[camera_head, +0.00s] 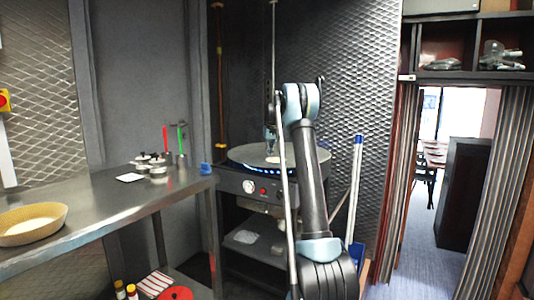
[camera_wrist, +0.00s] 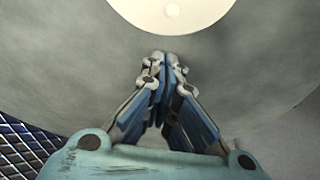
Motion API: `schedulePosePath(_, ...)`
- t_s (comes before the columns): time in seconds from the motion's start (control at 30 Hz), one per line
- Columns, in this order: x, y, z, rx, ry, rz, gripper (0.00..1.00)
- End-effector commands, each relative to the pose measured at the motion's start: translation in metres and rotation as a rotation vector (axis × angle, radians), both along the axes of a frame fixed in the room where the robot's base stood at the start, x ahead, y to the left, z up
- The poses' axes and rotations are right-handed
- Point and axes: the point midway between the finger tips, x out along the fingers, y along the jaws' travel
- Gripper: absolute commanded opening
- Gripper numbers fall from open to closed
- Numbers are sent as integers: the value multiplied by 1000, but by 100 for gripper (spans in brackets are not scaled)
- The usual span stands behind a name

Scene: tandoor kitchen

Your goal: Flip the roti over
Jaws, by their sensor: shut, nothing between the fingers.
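The roti (camera_wrist: 205,12) is a pale, round disc lying flat on the grey griddle (camera_wrist: 60,60) in the wrist view, cut off by the top edge. A small light spot shows on its surface. My gripper (camera_wrist: 165,60) is shut and empty, its fingertips just short of the roti's near edge; whether they touch the griddle I cannot tell. In the head view the griddle (camera_head: 250,154) stands on a dark stove with blue flames under its rim. My arm hides part of the griddle there, and only a pale sliver of the roti shows beside it.
A steel counter (camera_head: 95,210) at left holds a woven basket (camera_head: 32,222), small pots (camera_head: 158,167) and red and green handled tools. The stove front (camera_head: 245,187) has a gauge and red knob. A blue-topped pole (camera_head: 355,190) stands right of my arm. A patterned metal wall is behind.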

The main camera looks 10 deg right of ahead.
Motion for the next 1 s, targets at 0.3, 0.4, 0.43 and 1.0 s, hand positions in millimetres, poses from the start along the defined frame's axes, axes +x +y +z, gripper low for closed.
schedulePosePath(0.3, -10, -2, 0, 0, 0, 0, 0)
schedulePosePath(0.4, -10, -2, 0, 0, 0, 0, 0)
schedulePosePath(0.43, -10, -2, 0, 0, 0, 0, 0)
schedulePosePath(1.0, -61, -10, 0, 0, 0, 0, 0)
